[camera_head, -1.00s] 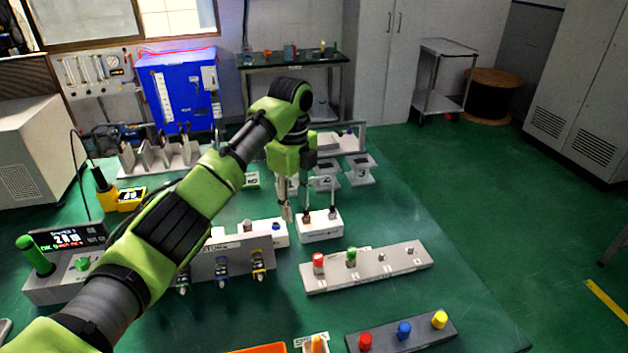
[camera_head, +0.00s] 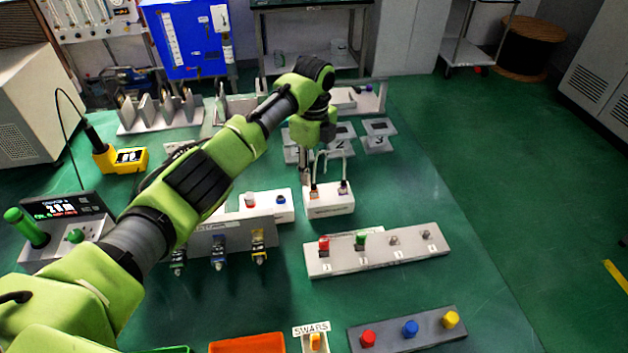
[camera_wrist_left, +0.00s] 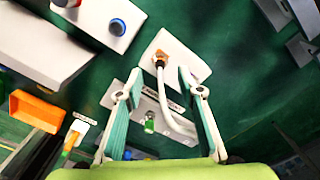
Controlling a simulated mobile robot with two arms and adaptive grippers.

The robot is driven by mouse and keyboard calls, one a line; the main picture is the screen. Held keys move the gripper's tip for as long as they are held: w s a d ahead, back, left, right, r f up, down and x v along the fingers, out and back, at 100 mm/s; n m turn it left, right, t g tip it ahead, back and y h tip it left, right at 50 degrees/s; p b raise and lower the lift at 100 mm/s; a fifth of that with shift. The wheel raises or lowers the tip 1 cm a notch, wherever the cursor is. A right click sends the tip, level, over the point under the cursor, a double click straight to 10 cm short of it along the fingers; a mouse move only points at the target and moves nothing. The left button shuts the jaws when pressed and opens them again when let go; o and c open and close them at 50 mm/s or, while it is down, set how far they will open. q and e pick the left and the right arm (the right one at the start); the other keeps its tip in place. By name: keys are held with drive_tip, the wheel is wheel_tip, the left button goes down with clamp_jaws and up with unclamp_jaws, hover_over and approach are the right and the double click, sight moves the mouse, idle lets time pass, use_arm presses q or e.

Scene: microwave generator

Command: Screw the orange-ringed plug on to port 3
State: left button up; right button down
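The orange-ringed plug (camera_wrist_left: 160,58) stands upright in a white holder block (camera_head: 330,207), with a pale cable arching from it. In the head view it is small beside my left gripper (camera_head: 309,178). My left gripper (camera_wrist_left: 158,76) is open; its two teal-padded fingers stand apart, with the plug and cable showing between their tips in the wrist view. I cannot tell whether they touch it. The silver port bar (camera_head: 375,262) lies in front of the block, with red and green plugs on its two left ports. Port 3 (camera_head: 394,240) is bare. My right gripper is not in view.
A grey panel with several connectors (camera_head: 217,243) is left of the bar. A dark block with red, blue and yellow knobs (camera_head: 408,330), an orange tray (camera_head: 247,343) and a swabs holder (camera_head: 312,338) are at the front. The right of the table is clear.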

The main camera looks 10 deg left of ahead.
sight(314, 183)
use_arm(q)
drive_tip(key=shift+f, duration=2.65)
clamp_jaws()
